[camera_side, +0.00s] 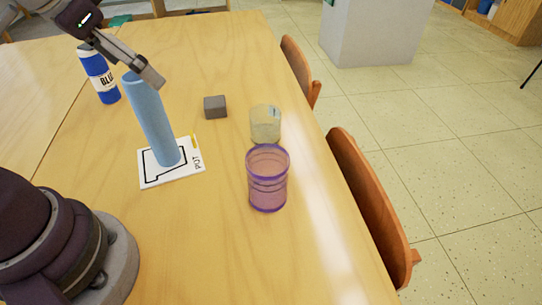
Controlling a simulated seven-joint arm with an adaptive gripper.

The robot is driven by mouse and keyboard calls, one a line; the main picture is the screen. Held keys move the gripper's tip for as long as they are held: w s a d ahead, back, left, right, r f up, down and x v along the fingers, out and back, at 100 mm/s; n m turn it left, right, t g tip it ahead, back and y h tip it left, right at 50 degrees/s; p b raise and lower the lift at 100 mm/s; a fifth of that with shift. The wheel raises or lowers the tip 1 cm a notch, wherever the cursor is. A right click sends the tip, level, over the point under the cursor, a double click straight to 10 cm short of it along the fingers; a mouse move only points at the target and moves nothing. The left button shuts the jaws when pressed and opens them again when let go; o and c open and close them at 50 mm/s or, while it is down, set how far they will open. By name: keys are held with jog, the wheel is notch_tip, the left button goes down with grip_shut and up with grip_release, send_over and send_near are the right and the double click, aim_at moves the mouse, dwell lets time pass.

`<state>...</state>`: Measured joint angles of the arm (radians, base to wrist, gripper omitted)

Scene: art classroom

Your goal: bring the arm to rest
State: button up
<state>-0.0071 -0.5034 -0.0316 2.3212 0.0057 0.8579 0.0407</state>
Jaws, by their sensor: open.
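My gripper (150,78) is in the upper left of the side view. Its fingers point down and to the right, close to the top of a tall light-blue cylinder. The gripper is open; I cannot tell whether a finger touches the cylinder. The light-blue cylinder (153,122) stands on a white square card (190,174) with a black outline and lettering. It looks slightly tilted in this view. My arm comes in from the upper left corner.
A blue bottle with a white label (99,76) stands left of the cylinder. A grey block (215,107), a clear glass (265,125) and a purple-tinted cup (267,180) stand to the right on the wooden table (210,250). Chairs (372,205) line the right edge.

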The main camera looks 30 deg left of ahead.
jog(key=s, duration=0.3)
jog(key=shift+s+a+f+n, duration=0.25)
jog(key=shift+s+f+n, duration=0.1)
jog(key=shift+f+n, duration=0.05)
